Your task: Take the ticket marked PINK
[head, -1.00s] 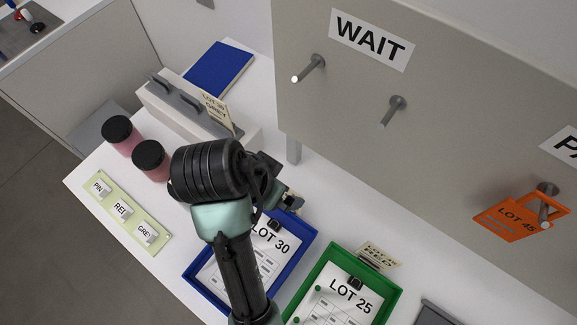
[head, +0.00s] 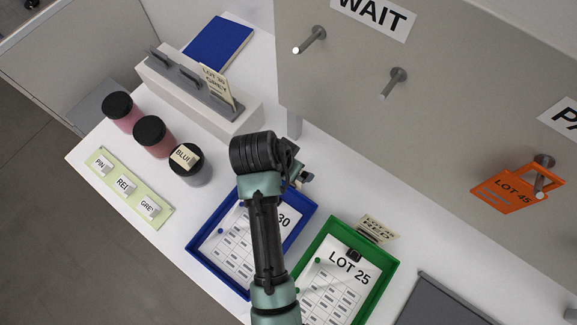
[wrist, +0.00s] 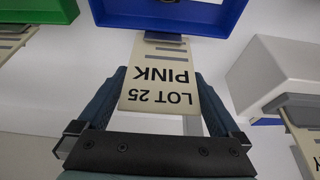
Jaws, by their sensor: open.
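The cream ticket (wrist: 160,82) reads LOT 25 PINK, upside down in the wrist view. Its far end is at a grey holder (wrist: 165,38) beside the blue tray (wrist: 205,18). My gripper (wrist: 159,76) is open, with one finger on each side of the ticket; I cannot tell whether either touches it. In the head view my gripper (head: 302,176) is small and partly hidden by my arm at the back of the blue tray (head: 308,222). The ticket cannot be made out there.
The green tray (head: 388,285) has a RED ticket (head: 379,228) at its back. A white rack (head: 190,95) holds a GREY ticket (head: 214,84). Black-lidded jars stand left, one lid bearing a BLUE label (head: 185,156). An orange LOT 45 tag (head: 512,190) hangs on the panel.

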